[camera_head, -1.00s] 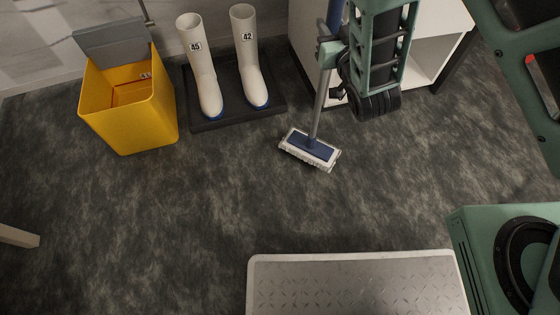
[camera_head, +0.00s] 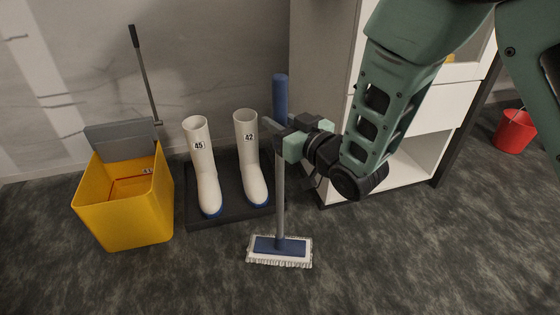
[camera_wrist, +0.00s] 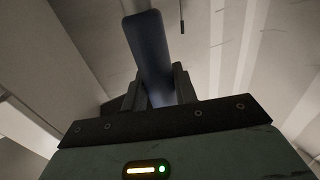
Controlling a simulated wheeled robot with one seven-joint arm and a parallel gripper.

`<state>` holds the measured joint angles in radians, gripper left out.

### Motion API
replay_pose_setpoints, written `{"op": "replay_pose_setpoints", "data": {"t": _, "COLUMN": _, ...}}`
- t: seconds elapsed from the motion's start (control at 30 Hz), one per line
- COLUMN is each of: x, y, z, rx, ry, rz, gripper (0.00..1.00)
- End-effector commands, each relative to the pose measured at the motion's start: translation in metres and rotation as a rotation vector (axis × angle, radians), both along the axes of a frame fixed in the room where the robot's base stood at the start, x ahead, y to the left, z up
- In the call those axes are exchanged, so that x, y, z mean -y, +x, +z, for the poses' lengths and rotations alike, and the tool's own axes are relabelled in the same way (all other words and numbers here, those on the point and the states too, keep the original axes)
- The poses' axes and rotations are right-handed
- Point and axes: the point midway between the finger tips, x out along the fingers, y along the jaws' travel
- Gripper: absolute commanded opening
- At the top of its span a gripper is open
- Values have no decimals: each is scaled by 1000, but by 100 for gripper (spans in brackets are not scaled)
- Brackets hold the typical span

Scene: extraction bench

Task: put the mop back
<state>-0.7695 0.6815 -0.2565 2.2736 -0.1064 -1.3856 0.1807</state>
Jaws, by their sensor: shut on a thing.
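The mop (camera_head: 281,190) stands nearly upright, with a blue grip at the top, a grey pole and a flat blue head with a white fringed pad (camera_head: 280,250) low over the floor. I cannot tell whether the pad touches the floor. My gripper (camera_head: 281,142) is shut around the pole just below the blue grip. In the wrist view the blue grip (camera_wrist: 150,55) rises between my fingers (camera_wrist: 160,88). A yellow mop bucket (camera_head: 125,205) with a grey wringer (camera_head: 122,138) stands on the floor at the left.
White boots (camera_head: 203,170) marked 45 and 42 stand on a dark tray (camera_head: 230,212) between bucket and mop. A white cabinet (camera_head: 415,155) stands behind my arm. A red bucket (camera_head: 515,131) is at the far right. Floor in front of the yellow bucket and tray is clear.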

Motion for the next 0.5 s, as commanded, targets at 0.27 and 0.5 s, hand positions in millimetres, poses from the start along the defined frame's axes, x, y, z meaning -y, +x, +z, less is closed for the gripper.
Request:
{"op": "replay_pose_setpoints", "data": {"t": 0.27, "x": 0, "y": 1, "z": -34, "rx": 5, "ry": 4, "rz": 0, "gripper": 0}}
{"op": "replay_pose_setpoints", "data": {"t": 0.5, "x": 0, "y": 1, "z": -64, "rx": 5, "ry": 2, "rz": -1, "gripper": 0}}
